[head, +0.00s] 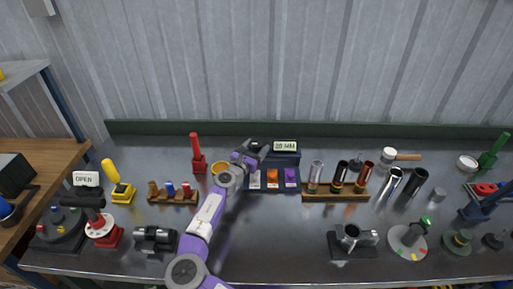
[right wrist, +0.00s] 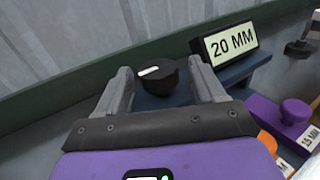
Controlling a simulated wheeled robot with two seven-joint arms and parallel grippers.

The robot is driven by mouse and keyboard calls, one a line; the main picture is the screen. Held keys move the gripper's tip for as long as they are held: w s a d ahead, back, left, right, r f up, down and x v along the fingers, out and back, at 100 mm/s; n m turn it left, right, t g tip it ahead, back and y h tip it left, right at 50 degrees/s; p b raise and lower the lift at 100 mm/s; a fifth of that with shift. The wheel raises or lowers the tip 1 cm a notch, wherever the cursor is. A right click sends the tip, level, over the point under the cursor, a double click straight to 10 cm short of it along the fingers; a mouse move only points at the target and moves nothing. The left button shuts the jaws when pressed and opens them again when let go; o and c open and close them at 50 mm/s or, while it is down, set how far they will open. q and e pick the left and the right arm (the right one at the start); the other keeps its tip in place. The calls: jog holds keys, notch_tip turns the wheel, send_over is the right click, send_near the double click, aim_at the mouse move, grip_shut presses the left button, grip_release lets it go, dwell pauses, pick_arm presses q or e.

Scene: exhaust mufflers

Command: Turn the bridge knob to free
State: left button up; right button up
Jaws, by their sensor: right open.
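A black round knob (right wrist: 158,78) with a white pointer mark sits on a dark blue base in the right wrist view, left of a display reading "20 MM" (right wrist: 231,44). The white mark points to the left, slightly downward. My right gripper (right wrist: 160,68) is open, with one finger on each side of the knob; I cannot tell whether either finger touches it. In the head view, my right gripper (head: 257,147) is at the left end of the unit with the display (head: 285,146) and largely hides the knob. My left gripper is not in view.
Grey, orange (head: 272,176) and purple (head: 291,175) blocks sit in front of the display unit. A red post (head: 196,155) stands to the left. A wooden rack (head: 335,196) with several tubes stands to the right. The front middle of the bench is clear beside my arm.

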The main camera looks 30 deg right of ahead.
jog(key=shift+w+d, duration=0.25)
jog(key=shift+d, duration=0.2)
jog(key=shift+c, duration=0.3)
jog(key=c, duration=0.9)
